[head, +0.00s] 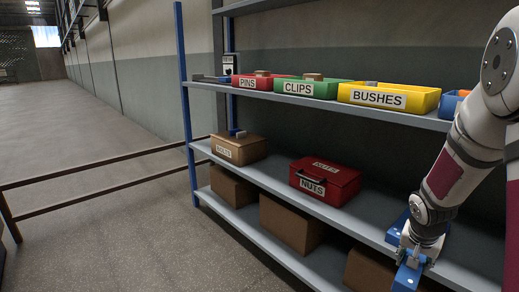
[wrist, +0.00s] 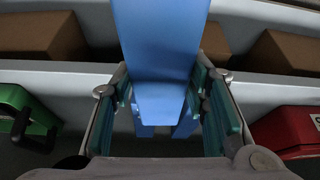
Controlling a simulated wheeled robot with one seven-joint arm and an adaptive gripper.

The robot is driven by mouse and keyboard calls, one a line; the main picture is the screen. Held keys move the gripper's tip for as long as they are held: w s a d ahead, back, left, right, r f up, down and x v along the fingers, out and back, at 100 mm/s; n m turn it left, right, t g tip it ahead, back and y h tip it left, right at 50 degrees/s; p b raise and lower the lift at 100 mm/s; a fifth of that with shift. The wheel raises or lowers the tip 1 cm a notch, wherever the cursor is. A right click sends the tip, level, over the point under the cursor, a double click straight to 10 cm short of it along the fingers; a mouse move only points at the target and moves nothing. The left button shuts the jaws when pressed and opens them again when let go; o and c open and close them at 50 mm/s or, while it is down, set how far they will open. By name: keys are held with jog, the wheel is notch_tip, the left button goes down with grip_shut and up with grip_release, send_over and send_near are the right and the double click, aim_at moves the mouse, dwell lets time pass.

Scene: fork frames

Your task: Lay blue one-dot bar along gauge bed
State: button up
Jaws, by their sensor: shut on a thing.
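My gripper (head: 412,256) is at the lower right of the head view, in front of the middle shelf. It is shut on a blue bar (head: 406,280), whose lower end runs toward the bottom edge. In the wrist view the bar (wrist: 158,45) lies between the teal finger pads of my gripper (wrist: 172,105) and reaches up past the top edge. I cannot make out its dots. More blue pieces (head: 397,226) lie on the shelf behind my gripper, and blue parts show below the bar in the wrist view (wrist: 185,130). I cannot surely pick out the gauge bed.
The middle shelf holds a red NUTS case (head: 325,184) and a brown box (head: 238,150). A green case (wrist: 25,115) shows in the wrist view. Above are PINS, CLIPS and BUSHES bins (head: 390,98); a grey piece (head: 208,78) lies left of them. Cartons (head: 290,225) fill the bottom shelf.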

jog(key=a+f+n+t+y, duration=0.1)
jog(key=a+n+y, duration=0.2)
jog(key=a+n, duration=1.45)
jog(key=s+a+r+m+p, duration=0.2)
jog(key=s+r+p, duration=0.1)
jog(key=r+p, duration=0.5)
jog(key=s+a+r+m+p, duration=0.2)
jog(key=a+r+m+p, duration=0.1)
jog(key=r+p, duration=0.6)
jog(key=s+a+r+m+p, duration=0.3)
jog(key=r+p, duration=0.6)
jog(key=p, duration=0.4)
jog(key=shift+s, duration=0.3)
